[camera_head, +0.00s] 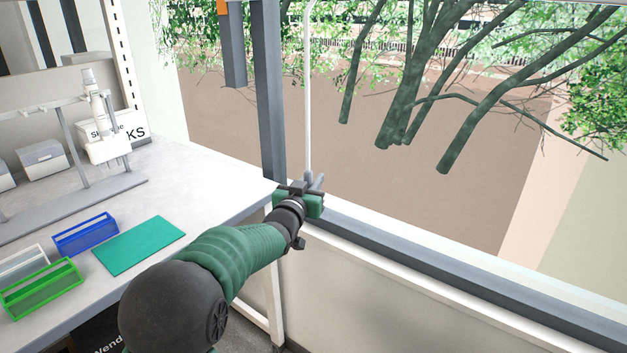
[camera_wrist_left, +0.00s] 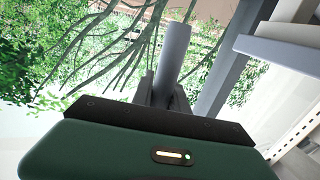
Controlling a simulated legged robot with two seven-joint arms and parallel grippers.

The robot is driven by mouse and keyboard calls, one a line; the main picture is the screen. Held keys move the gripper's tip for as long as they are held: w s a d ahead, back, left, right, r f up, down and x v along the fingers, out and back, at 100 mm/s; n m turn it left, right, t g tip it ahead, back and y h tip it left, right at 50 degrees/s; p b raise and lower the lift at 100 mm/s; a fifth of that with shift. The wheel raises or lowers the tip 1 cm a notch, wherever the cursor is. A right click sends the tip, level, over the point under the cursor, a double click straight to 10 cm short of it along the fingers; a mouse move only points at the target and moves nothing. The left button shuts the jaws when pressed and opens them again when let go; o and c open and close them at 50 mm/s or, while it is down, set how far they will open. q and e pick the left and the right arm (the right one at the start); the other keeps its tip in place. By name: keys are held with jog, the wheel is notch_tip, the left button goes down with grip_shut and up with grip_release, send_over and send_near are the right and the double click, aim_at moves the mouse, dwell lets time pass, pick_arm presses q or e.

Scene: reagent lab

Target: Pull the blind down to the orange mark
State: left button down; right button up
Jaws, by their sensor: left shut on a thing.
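A thin white pull rod (camera_head: 308,95) hangs in front of the window, slightly bent near the top of the head view. My left gripper (camera_head: 309,187) is shut on the grey handle at its lower end, just above the window sill. In the left wrist view the grey cylindrical handle (camera_wrist_left: 173,50) stands between the two dark fingers (camera_wrist_left: 163,90). An orange mark (camera_head: 222,6) shows at the top edge of the head view, on a grey upright. The blind's cloth is not in view. My right gripper is not in view.
The dark window frame post (camera_head: 268,90) stands just left of the rod, and the sill (camera_head: 430,255) runs below to the right. A lab bench (camera_head: 200,190) at left holds a blue rack (camera_head: 86,234), a green rack (camera_head: 42,289) and a teal mat (camera_head: 138,245).

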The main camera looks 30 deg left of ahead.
pick_arm(q)
jog(key=shift+a, duration=0.1)
jog(key=c, duration=1.6)
grip_release()
jog(key=shift+s, duration=0.1)
jog(key=o, duration=0.3)
jog(key=shift+s+r, duration=0.25)
jog(key=shift+w+f, duration=0.1)
jog(key=shift+w, duration=0.05)
jog(key=p+v, duration=0.2)
jog(key=v, duration=1.4)
jog(key=shift+s+d, duration=0.3)
jog(key=shift+s, duration=0.05)
